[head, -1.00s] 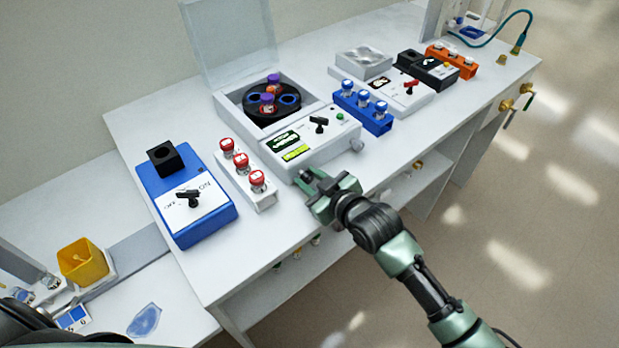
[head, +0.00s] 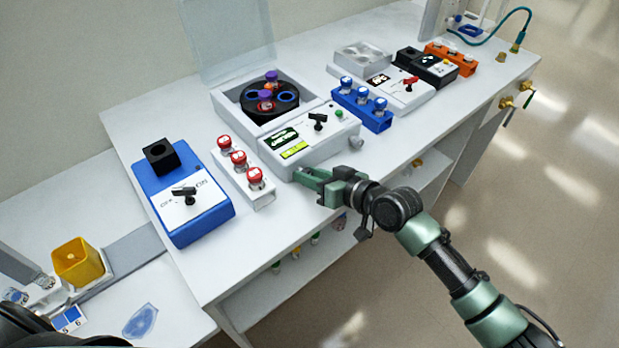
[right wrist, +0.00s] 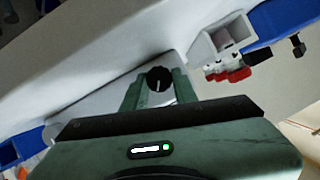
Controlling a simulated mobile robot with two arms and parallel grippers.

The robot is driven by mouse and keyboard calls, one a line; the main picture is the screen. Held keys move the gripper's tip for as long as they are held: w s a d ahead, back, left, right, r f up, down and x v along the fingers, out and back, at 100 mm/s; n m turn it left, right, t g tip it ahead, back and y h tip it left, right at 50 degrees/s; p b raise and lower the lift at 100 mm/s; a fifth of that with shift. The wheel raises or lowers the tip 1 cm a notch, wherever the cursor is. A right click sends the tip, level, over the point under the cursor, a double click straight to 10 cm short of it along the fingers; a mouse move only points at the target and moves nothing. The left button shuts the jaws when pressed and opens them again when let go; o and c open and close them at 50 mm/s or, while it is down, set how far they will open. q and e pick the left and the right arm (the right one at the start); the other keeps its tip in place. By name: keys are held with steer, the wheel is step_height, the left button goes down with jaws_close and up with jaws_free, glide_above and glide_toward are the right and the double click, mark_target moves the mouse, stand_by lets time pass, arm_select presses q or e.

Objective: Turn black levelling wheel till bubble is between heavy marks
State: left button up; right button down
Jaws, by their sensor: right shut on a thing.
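The black levelling wheel (right wrist: 158,80) shows in the right wrist view as a round knob with a pale line, between my right gripper's two green fingers. In the head view the gripper (head: 302,178) hides it at the front left corner of the white centrifuge (head: 318,155). My right gripper is shut on the wheel, its arm reaching in from the lower right. A yellow-green strip (head: 293,149), perhaps the bubble level, lies on the centrifuge's front panel; bubble and marks are too small to make out. My left gripper is not in view.
A rack of red-capped vials (head: 258,190) stands just left of the centrifuge, close to my right gripper. A blue device (head: 190,225) is farther left. A blue vial rack (head: 375,122) stands to the right. Open floor lies in front of the bench.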

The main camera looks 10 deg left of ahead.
stand_by(0.4)
steer(key=c, duration=1.1)
jaws_free()
steer(key=shift+b+v, duration=0.55)
steer(key=shift+v, duration=3.3)
